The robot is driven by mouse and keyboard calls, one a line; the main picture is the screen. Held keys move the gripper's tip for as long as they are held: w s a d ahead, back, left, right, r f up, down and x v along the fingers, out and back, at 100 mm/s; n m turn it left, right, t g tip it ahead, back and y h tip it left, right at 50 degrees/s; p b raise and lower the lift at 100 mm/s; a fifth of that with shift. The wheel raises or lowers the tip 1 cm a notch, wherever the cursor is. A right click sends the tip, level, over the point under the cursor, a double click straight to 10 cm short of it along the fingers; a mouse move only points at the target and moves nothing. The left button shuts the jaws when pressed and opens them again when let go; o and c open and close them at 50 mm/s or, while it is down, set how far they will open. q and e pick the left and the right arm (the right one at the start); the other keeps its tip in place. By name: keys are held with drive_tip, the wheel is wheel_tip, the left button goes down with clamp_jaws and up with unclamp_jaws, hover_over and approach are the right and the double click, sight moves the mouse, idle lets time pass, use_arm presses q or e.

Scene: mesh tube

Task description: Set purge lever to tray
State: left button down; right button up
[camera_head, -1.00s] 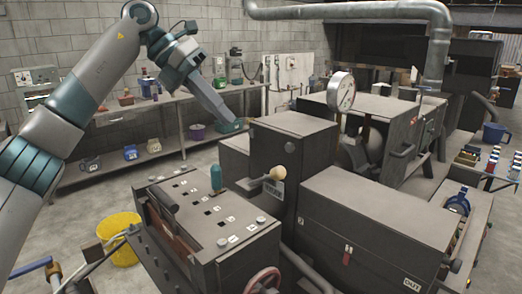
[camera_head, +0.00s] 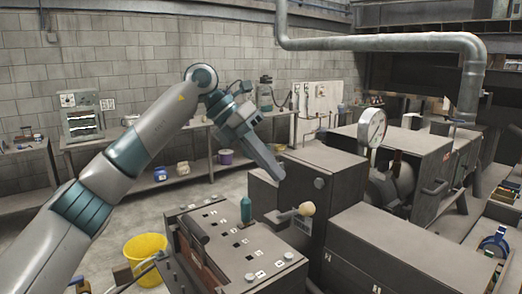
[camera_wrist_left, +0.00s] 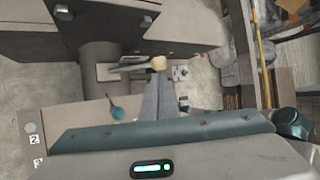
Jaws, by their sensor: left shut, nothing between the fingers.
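A lever with a cream round knob (camera_head: 306,208) sticks out from the dark box-shaped housing, over a small label plate; I take it as the purge lever. The knob also shows in the left wrist view (camera_wrist_left: 158,62), at the end of its bar. My left gripper (camera_head: 278,174) is shut and empty, pointing down and right, above and left of the knob in the head view. In the left wrist view its fingertips (camera_wrist_left: 158,82) appear just below the knob; I cannot tell whether they touch. No tray marking is readable. My right gripper is not in view.
A teal-topped knob (camera_head: 246,209) stands on the numbered panel (camera_head: 220,225) left of the lever. A tall housing (camera_head: 318,175) with a pressure gauge (camera_head: 371,127) behind it rises beyond. A yellow bucket (camera_head: 146,247) stands on the floor at left.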

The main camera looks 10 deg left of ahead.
sight(303, 208)
use_arm(q)
drive_tip(key=p+x, duration=0.2)
drive_tip(key=x, duration=0.4)
drive_tip(key=shift+d+f+p, duration=0.15)
drive_tip(key=shift+d+p, duration=0.05)
drive_tip(key=shift+p, duration=0.15)
drive_tip(key=shift+d+f, duration=0.35)
drive_tip(key=shift+f, duration=0.15)
drive_tip(key=shift+s+d+f+y+b, duration=0.2)
drive_tip(key=shift+f+y+b, duration=0.15)
drive_tip(key=shift+b, duration=0.2)
drive_tip(key=shift+s+d+f+t+b, duration=0.3)
drive_tip(key=shift+t+b, duration=0.2)
drive_tip(key=shift+b, duration=0.1)
drive_tip(key=shift+y, duration=0.25)
